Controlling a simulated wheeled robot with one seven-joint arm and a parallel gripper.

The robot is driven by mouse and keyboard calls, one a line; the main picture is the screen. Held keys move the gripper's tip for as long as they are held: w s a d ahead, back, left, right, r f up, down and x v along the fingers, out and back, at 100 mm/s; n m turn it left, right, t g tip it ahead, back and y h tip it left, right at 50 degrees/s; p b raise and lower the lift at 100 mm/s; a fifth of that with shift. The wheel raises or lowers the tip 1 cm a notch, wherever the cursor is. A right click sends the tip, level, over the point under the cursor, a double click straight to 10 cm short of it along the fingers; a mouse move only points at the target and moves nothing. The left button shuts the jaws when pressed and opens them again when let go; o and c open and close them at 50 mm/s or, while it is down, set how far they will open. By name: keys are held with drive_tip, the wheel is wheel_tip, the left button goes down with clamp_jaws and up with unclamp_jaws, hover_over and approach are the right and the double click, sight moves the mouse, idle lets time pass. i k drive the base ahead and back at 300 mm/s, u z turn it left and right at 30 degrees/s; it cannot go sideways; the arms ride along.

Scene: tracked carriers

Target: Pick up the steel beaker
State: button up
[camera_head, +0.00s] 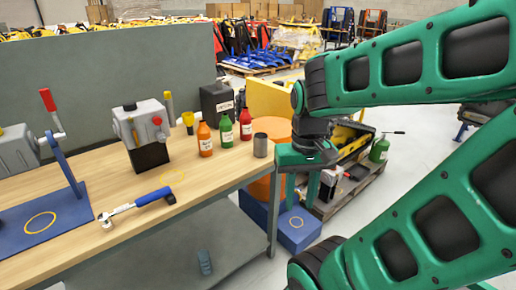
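The steel beaker (261,145) is a small grey cylinder standing upright on the wooden workbench (222,163), close to its right edge. My gripper (297,190) hangs to the right of the beaker, past the bench edge in the picture. Its two green fingers point down and stand apart, with nothing seen between them. The gripper and beaker look apart; their exact distance in depth is hard to tell.
Red (246,124), green (226,130) and orange (205,139) bottles stand left of the beaker. A blue-handled wrench (140,205) and grey machine (148,130) are further left. A blue box (290,228) is on the floor beyond the bench edge.

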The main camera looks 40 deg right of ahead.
sight(260, 140)
drive_tip(key=z, duration=2.15)
drive_tip(key=k, duration=1.15)
drive_tip(key=u, duration=1)
drive_tip(key=i, duration=1)
drive_tip(key=z, duration=0.05)
